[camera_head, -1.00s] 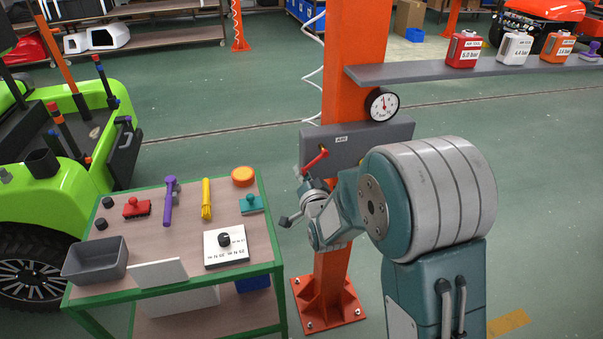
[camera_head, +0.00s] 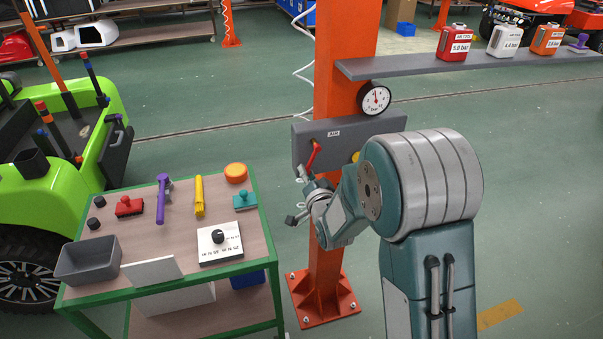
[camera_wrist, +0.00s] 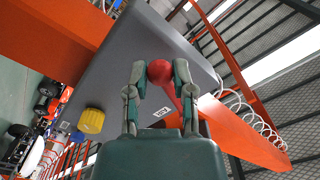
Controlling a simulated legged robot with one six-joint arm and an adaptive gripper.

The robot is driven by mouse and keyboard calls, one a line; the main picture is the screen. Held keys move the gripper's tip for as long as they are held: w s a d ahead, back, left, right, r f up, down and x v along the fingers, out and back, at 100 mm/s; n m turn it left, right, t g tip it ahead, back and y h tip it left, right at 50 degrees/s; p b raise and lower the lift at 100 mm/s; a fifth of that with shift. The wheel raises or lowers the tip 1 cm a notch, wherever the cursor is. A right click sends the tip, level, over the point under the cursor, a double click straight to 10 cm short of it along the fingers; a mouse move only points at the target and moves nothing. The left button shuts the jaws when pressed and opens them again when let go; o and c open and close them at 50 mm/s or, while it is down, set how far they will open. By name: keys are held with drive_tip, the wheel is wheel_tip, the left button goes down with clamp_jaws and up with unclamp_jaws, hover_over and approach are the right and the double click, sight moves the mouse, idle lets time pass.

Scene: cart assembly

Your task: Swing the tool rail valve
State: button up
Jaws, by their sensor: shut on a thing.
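The tool rail valve shows as a red lever (camera_head: 313,156) on the grey panel marked AIR (camera_head: 375,126), fixed to the orange column. In the head view the lever stands steeply, leaning slightly right. In the wrist view its round red end (camera_wrist: 160,72) sits between the fingertips of my gripper (camera_wrist: 158,78), which is shut on it. My gripper (camera_head: 305,182) also shows in the head view, at the lower left of the panel. The lever's pivot is hard to make out.
A yellow knob (camera_wrist: 91,121) is on the panel beside the lever. A round gauge (camera_head: 375,98) and a grey shelf (camera_head: 415,66) with canisters are above. A green-framed cart (camera_head: 267,233) with tools stands left. Open floor lies to the right.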

drive_tip(key=shift+d+f, duration=0.15)
drive_tip(key=shift+d, duration=0.1)
drive_tip(key=shift+w+d+f, duration=0.1)
drive_tip(key=shift+w+d, duration=0.1)
drive_tip(key=shift+d, duration=0.3)
drive_tip(key=shift+w+d+f, duration=0.1)
drive_tip(key=shift+w+d, duration=0.05)
drive_tip(key=shift+d, duration=0.3)
drive_tip(key=shift+r, duration=0.1)
drive_tip(key=o, duration=0.9)
drive_tip(key=shift+o, duration=0.2)
drive_tip(key=shift+s, duration=0.1)
drive_tip(key=v, duration=1.1)
drive_tip(key=shift+s, duration=0.35)
drive_tip(key=shift+d, duration=0.15)
